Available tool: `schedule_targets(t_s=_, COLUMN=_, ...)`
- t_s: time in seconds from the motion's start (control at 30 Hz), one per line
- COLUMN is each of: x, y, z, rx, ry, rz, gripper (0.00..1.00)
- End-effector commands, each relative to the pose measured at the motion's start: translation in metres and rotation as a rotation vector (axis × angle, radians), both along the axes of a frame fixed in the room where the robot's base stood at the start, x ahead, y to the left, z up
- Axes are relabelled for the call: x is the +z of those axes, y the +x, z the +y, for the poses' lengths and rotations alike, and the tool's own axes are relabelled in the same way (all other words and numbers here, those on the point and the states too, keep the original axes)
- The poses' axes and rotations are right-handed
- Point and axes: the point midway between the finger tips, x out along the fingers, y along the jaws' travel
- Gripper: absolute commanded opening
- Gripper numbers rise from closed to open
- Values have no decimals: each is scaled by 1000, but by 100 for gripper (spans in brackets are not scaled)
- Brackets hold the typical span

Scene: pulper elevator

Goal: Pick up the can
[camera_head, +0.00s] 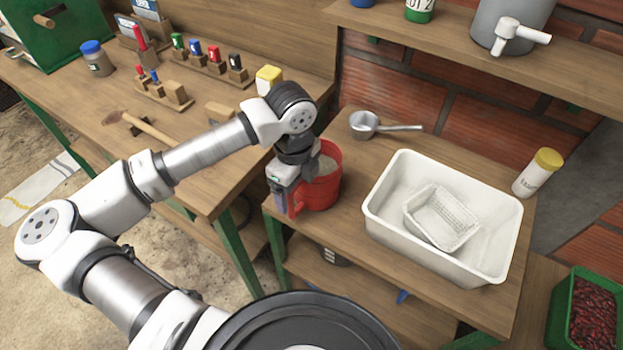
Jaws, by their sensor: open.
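A red can-like container (327,178) with a pale grey inside stands upright near the left edge of the lower wooden table. My gripper (287,205) points down at its left side and is open. The gripper hides part of the container's left side. I cannot tell whether the fingers touch it or have its wall between them. A green and white can (420,12) marked with a lot number stands on the upper shelf, cut off by the top edge.
A white tub (392,222) with a small white basket (441,216) stands right of the red container. A metal scoop (364,124) lies behind it. A white bottle with a yellow cap (538,173) stands at right. The workbench (215,135) at left holds bottles and stamps.

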Motion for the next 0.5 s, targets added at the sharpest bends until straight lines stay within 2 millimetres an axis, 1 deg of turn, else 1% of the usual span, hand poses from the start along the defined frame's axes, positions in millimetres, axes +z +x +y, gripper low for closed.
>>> schedule_targets(t_s=0.17, x=-1, y=0, z=0, rx=0, ry=-1, rz=-1, gripper=81)
schedule_targets(t_s=0.2, x=-1, y=0, z=0, rx=0, ry=-1, rz=-1, gripper=79)
schedule_targets(t_s=0.5, x=-1, y=0, z=0, rx=0, ry=0, rz=0, gripper=40)
